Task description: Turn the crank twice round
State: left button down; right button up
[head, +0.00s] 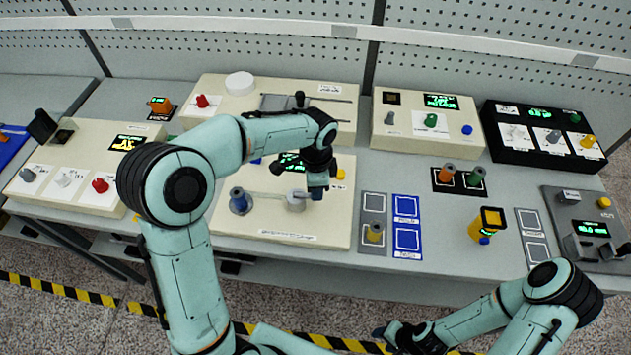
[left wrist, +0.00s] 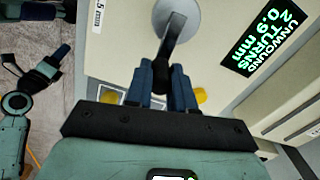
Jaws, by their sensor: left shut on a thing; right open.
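The crank has a grey round hub (head: 296,201) on a cream winding panel (head: 270,222) in the middle of the bench. In the left wrist view its grey arm (left wrist: 172,40) runs from the hub down to between my fingers. A blue spool (head: 240,202) stands on the panel left of the hub. A green-lit display (left wrist: 265,38) reads what looks like unwound turns 0.9. My right gripper (head: 393,334) is open and empty at the bottom, off the bench's front.
Right of the panel lie grey and blue marked pads (head: 407,240), one grey pad with a yellow spool (head: 374,233). A yellow block (head: 487,224) and a dark holder with orange and green spools (head: 459,180) stand further right. Other panels line the back. My left arm crosses above the left side.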

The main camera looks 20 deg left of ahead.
pick_arm(q)
jog(key=s+m, duration=0.1)
jog(key=m, duration=0.1)
jog(key=s+m, duration=0.1)
jog(key=m, duration=0.2)
jog(key=shift+s+d+m, duration=0.1)
jog(key=shift+s+m, duration=0.1)
jog(key=shift+m, duration=0.1)
dwell(0.5)
jog(key=c, duration=1)
grip_release()
jog(key=shift+s, duration=0.1)
jog(key=shift+o, duration=0.2)
notch_tip(320, 180, up, 14)
jog(key=shift+f, duration=0.25)
